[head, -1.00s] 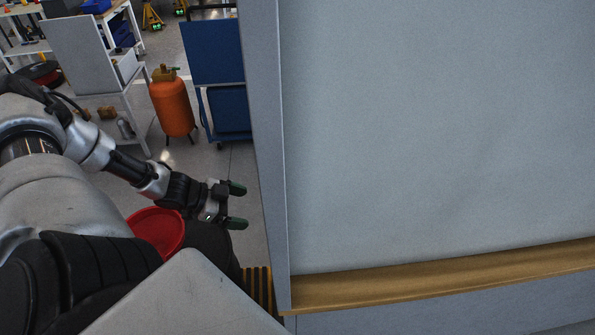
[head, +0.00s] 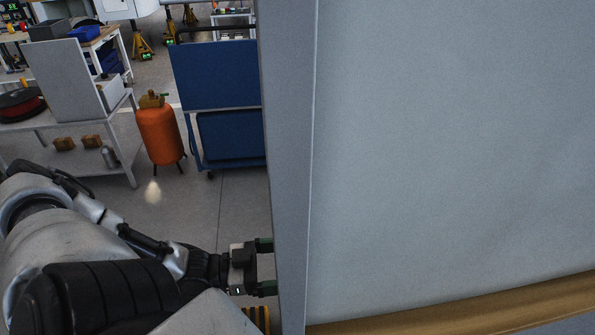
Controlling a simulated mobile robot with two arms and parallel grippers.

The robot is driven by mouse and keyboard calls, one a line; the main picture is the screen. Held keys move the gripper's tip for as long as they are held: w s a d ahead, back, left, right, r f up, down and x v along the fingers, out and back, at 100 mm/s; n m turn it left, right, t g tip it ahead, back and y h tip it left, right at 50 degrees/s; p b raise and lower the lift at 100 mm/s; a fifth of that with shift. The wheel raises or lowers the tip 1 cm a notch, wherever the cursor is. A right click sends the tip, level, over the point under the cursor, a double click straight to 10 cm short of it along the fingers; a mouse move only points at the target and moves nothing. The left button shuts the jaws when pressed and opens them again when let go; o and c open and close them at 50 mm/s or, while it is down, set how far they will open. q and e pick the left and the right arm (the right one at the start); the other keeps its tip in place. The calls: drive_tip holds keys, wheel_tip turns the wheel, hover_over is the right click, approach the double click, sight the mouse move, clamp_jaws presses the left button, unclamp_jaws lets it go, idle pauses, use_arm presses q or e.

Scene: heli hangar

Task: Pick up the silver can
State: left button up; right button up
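A small silver can-like item (head: 109,157) stands on the lower shelf of a grey bench at the left of the head view. It is small, and I cannot be sure that it is the silver can. My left gripper (head: 267,267) is low in the picture, far from that item. Its two green-tipped fingers are apart with nothing seen between them. Their ends reach the edge of a large grey panel, which may hide the tips. My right gripper is not in view.
The large grey panel (head: 450,130) with a wooden ledge (head: 470,305) fills the right side. An orange tank (head: 160,135) and a blue cart (head: 218,75) stand beyond my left arm. Wooden blocks (head: 93,141) share the bench's lower shelf (head: 35,160). Open floor lies before the cart.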

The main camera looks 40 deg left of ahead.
use_arm(q)
drive_tip(key=x, duration=0.2)
drive_tip(key=b+x, duration=0.1)
drive_tip(key=shift+w+d+f, duration=0.1)
drive_tip(key=shift+w+f, duration=0.1)
drive_tip(key=shift+w, duration=0.2)
drive_tip(key=shift+w+d, duration=0.15)
drive_tip(key=shift+w, duration=0.1)
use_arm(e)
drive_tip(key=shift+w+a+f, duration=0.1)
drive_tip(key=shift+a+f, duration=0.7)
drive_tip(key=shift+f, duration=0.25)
use_arm(q)
drive_tip(key=shift+r, duration=0.1)
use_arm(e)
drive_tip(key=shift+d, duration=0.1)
use_arm(q)
drive_tip(key=shift+c, duration=0.8)
drive_tip(key=c, duration=0.9)
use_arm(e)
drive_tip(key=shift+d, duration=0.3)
use_arm(q)
drive_tip(key=shift+r, duration=0.1)
